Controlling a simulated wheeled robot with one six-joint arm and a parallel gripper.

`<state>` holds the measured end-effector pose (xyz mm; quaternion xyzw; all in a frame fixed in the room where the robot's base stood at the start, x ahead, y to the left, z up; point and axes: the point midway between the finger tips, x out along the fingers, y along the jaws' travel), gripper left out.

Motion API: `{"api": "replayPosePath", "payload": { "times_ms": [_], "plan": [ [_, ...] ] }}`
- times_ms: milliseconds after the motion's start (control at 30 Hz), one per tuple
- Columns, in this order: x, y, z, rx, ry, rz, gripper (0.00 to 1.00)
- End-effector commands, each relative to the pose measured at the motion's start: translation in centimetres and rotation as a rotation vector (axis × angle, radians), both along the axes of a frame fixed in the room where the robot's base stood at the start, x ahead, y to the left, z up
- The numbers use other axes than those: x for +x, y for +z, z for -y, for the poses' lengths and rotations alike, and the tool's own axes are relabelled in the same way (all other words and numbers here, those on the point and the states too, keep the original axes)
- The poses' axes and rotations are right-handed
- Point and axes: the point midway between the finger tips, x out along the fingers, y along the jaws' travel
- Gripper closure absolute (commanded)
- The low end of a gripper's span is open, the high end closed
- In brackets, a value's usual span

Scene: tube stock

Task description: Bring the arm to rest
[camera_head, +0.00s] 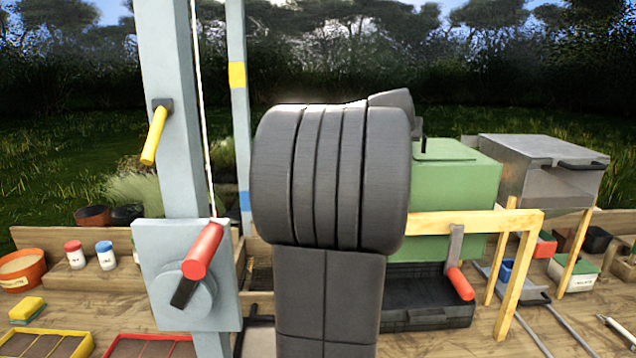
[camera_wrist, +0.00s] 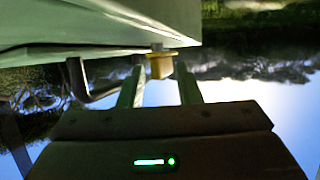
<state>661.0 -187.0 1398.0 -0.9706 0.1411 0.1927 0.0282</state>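My arm (camera_head: 330,180) stands upright and folded in the middle of the head view, where it hides my gripper. In the wrist view my gripper (camera_wrist: 160,72) shows two pale fingers spread apart, with sky between them. A small yellowish block (camera_wrist: 160,67) on a metal stub shows between the fingertips, with a gap on each side. How far beyond the tips it lies I cannot tell. A pale green surface (camera_wrist: 90,22) fills the upper left of the wrist view, close to the fingers.
A grey-blue post with a red-handled crank (camera_head: 204,250) stands left of my arm. A green box (camera_head: 455,190), a wooden frame (camera_head: 470,222) and a grey metal box (camera_head: 535,160) stand to the right. White jars, trays and tools crowd the wooden bench.

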Motion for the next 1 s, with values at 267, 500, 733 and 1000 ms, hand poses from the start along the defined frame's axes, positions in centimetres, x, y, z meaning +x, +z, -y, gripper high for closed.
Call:
{"api": "replayPosePath", "payload": {
  "times_ms": [267, 500, 733, 1000],
  "plan": [
    [0.06, -0.42, -0.13, -0.002, -0.086, -0.002, 0.69],
    [0.09, -0.28, -0.16, 0.0, -0.155, -0.001, 0.69],
    [0.07, -0.05, -0.11, 0.0, -0.178, 0.0, 0.69],
    [0.05, -0.03, -0.11, 0.0, -0.178, -0.001, 0.69]
  ]
}}
